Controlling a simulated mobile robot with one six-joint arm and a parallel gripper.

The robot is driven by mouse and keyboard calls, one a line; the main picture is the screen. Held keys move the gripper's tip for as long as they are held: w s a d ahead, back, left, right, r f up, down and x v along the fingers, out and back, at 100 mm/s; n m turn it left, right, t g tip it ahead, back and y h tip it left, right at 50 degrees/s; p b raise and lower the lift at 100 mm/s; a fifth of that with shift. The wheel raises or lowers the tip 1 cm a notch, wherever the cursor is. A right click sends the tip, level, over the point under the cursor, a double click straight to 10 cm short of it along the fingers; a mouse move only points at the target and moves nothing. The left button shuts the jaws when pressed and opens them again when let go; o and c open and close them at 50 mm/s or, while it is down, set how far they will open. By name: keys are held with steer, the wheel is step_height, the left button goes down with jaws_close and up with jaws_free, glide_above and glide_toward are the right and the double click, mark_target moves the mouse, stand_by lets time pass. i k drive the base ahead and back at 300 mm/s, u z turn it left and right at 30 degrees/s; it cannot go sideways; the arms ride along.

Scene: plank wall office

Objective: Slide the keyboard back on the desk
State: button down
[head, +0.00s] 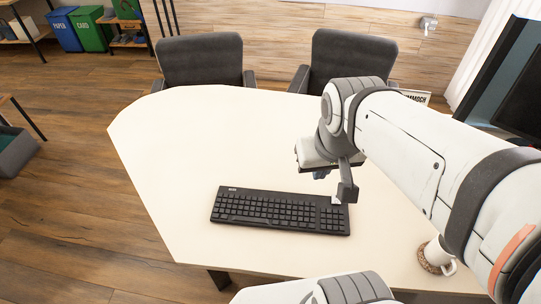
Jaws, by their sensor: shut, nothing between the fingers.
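A black keyboard (270,210) lies flat on the cream desk (190,130), near its front edge and slightly turned. My gripper (341,199) is shut and empty, at the keyboard's right end. Its fingertips overlap the keyboard's upper right corner in the head view. I cannot tell whether they touch it. My arm hides part of the desk to the right.
A white mug (439,252) stands on a round coaster (428,262) at the front right, close to my arm. A dark monitor (510,85) is at the right. Two grey chairs (203,60) (345,58) stand behind the desk. The desk's left and back areas are clear.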

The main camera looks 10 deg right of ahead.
mark_target(261, 209)
steer(key=u, duration=0.6)
steer(key=k, duration=1.55)
steer(key=z, duration=0.4)
steer(key=i, duration=1.05)
steer(key=z, duration=0.05)
